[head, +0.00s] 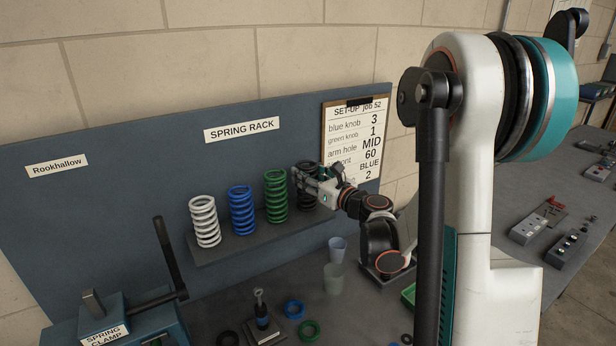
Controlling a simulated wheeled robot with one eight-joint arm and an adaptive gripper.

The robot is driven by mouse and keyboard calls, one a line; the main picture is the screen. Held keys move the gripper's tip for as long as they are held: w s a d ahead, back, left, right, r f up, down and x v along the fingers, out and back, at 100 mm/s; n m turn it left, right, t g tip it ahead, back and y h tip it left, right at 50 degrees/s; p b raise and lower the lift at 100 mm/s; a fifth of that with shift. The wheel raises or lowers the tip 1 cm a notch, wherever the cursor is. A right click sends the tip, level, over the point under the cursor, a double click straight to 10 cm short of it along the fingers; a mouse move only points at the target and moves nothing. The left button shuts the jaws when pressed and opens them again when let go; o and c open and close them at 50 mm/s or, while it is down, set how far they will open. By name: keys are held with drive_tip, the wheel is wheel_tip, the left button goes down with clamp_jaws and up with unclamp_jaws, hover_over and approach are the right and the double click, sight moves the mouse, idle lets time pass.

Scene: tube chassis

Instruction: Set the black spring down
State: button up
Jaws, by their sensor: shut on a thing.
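The black spring (307,196) stands upright at the right end of the spring rack shelf (222,247), to the right of the green spring. My gripper (308,178) comes in from the right and is shut on its upper part. The gripper hides much of the spring. I cannot tell whether the spring's foot touches the shelf. A white spring (205,222), a blue spring (242,210) and a green spring (276,196) stand in a row on the shelf to the left.
A set-up card (352,130) hangs behind my gripper. Two cups (334,279) stand below the shelf. A spring clamp (115,318) with a raised lever is at the lower left. Blue and green rings (308,330) and a small black post (261,316) are on the bench.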

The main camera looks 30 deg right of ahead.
drive_tip(key=shift+s, duration=0.1)
drive_tip(key=shift+f, duration=0.1)
drive_tip(key=o, duration=1.4)
drive_tip(key=shift+s+r, duration=0.1)
drive_tip(key=shift+r, duration=0.15)
drive_tip(key=s, duration=0.4)
drive_tip(key=s+d, duration=0.1)
drive_tip(key=s, duration=0.2)
drive_tip(key=s+d, duration=0.1)
drive_tip(key=s, duration=0.3)
drive_tip(key=shift+s, duration=0.3)
